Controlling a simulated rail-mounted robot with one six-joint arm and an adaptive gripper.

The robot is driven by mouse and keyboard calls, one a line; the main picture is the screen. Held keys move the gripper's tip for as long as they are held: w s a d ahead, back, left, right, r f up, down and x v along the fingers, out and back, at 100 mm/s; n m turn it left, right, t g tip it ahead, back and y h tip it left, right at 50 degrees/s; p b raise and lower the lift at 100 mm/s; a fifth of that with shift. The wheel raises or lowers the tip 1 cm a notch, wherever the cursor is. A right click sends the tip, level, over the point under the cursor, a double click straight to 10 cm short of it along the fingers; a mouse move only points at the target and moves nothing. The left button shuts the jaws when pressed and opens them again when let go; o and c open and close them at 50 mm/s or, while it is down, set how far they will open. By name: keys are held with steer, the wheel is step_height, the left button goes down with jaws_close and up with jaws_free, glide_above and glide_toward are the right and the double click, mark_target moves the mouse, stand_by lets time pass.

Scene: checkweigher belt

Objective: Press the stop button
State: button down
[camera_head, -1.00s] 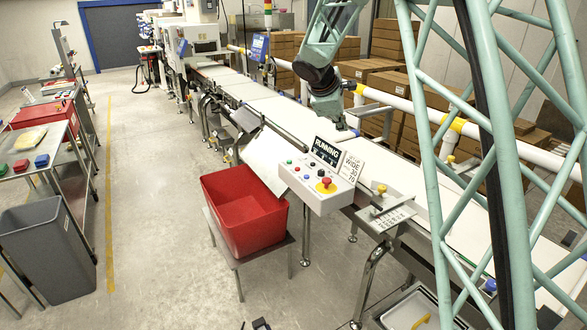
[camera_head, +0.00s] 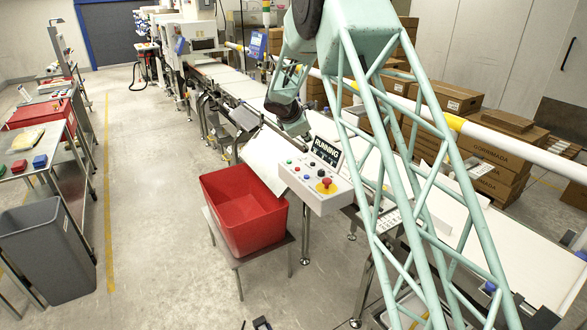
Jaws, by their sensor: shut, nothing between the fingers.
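The control box (camera_head: 318,190) stands on a post beside the belt. A large red mushroom button (camera_head: 326,182) on a yellow base sits at its right. Several small coloured buttons, among them red, blue and green ones, sit to its left; labels are too small to read. The display (camera_head: 326,152) above the box reads RUNNING. My gripper (camera_head: 304,131) hangs from the arm above and behind the box, near the display's upper left, apart from the buttons. It is small and dark in this view, with its fingers shut and empty.
A red bin (camera_head: 243,212) stands on a low stand left of the control box. The white belt (camera_head: 250,92) runs behind it. My lattice arm link covers the area right of the box. Brown cartons (camera_head: 440,97) are stacked beyond the belt.

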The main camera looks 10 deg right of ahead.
steer(key=w+a+f+n, duration=0.1)
steer(key=w+a+f, duration=0.2)
steer(key=w+f, duration=0.1)
steer(key=shift+a+f+n, duration=0.15)
steer(key=shift+a+n, duration=0.05)
steer(key=shift+n, duration=0.1)
steer(key=shift+f, duration=0.15)
steer(key=b, duration=0.3)
glide_above(298, 169)
steer(key=shift+f, duration=2.85)
steer(key=shift+f+b, duration=1.3)
steer(key=shift+f, duration=0.05)
steer(key=shift+f+b, duration=1)
steer(key=shift+b, duration=0.05)
steer(key=shift+r, duration=0.2)
steer(key=shift+r+p, duration=0.6)
steer(key=shift+r, duration=0.15)
stand_by(0.3)
